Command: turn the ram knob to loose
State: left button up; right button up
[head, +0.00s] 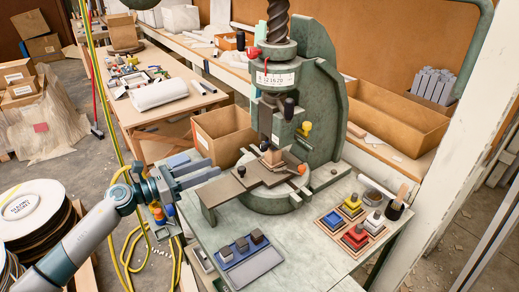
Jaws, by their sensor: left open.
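The green fly press (325,110) stands on the grey bench top, its dark screw going up out of view. Several knobs show on it: a red one (254,52) at the collar, a black one (289,108) on the front of the ram, and a yellow one (304,128) to the ram's right. I cannot tell from their look which is the ram knob, nor read its setting. My left gripper (215,169) is open and empty, left of the press, its fingers pointing right toward the press bed, apart from the knobs. My right gripper is out of view.
The press bed holds a flat bar (222,189) and a small brown block (272,157). A cardboard box (222,136) stands behind my fingers.

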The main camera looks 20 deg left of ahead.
pick_arm(q)
jog(key=p, duration=0.7)
send_near(261, 149)
jog(key=x, duration=0.7)
jog(key=shift+w+d+r, duration=0.1)
jog(key=shift+w+d, duration=0.1)
jog(key=shift+w, duration=0.2)
jog(key=shift+w+d, duration=0.2)
jog(key=shift+w, duration=0.05)
jog(key=shift+w+d, duration=0.15)
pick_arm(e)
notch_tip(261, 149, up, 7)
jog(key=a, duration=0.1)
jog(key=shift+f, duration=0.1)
pick_arm(q)
jog(key=c, duration=1)
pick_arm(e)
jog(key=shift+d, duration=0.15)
